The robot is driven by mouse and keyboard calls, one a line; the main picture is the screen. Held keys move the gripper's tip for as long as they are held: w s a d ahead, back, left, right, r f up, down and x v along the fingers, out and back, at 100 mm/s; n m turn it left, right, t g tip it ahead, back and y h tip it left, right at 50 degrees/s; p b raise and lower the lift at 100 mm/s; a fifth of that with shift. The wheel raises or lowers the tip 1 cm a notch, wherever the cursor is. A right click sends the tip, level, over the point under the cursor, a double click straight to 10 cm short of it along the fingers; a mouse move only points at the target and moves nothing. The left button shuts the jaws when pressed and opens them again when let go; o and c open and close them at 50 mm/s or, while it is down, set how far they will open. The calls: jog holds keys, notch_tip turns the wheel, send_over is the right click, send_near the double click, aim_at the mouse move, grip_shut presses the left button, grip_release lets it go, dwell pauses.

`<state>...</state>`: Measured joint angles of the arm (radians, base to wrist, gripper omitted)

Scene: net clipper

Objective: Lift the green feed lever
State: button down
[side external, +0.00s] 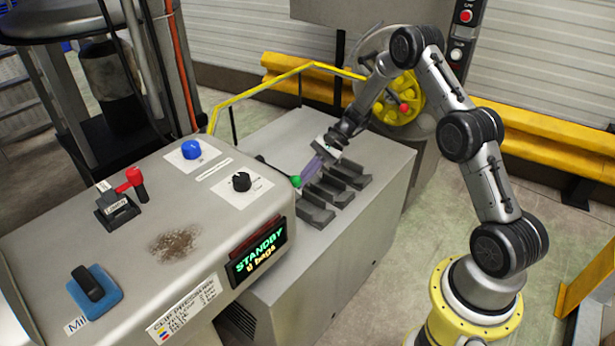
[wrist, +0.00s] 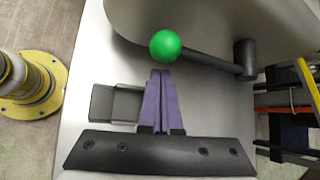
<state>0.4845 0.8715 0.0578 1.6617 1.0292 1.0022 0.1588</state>
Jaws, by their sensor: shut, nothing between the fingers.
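The green feed lever is a black rod with a round green knob (side external: 296,181) at its end, at the side of the grey machine. In the wrist view the green knob (wrist: 165,45) is at the upper middle, and its rod (wrist: 212,61) runs right to a dark pivot (wrist: 245,59). My gripper (side external: 305,175) has purple fingers, shut and empty, with the tips close to the knob. In the wrist view the gripper tips (wrist: 160,72) appear just below the knob. I cannot tell whether they touch it.
Dark grey holders (side external: 335,188) stand on the cabinet top (side external: 375,150) under my gripper. The machine panel (side external: 205,255) carries a red-handled switch (side external: 130,183), a blue button (side external: 191,149), a black dial (side external: 241,181) and a display (side external: 257,256) reading STANDBY. A yellow rail (side external: 265,85) stands behind.

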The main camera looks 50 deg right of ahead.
jog(key=shift+s+a+r, duration=0.1)
jog(key=shift+a+r, duration=0.1)
jog(key=shift+r, duration=0.25)
jog(key=shift+r, duration=0.1)
jog(key=shift+r+g, duration=0.3)
jog(key=shift+r, duration=0.3)
jog(key=w+r+m+g, duration=0.2)
jog(key=w+r+g, duration=0.2)
jog(key=r, duration=0.6)
jog(key=shift+w, duration=0.7)
jog(key=shift+r, duration=0.15)
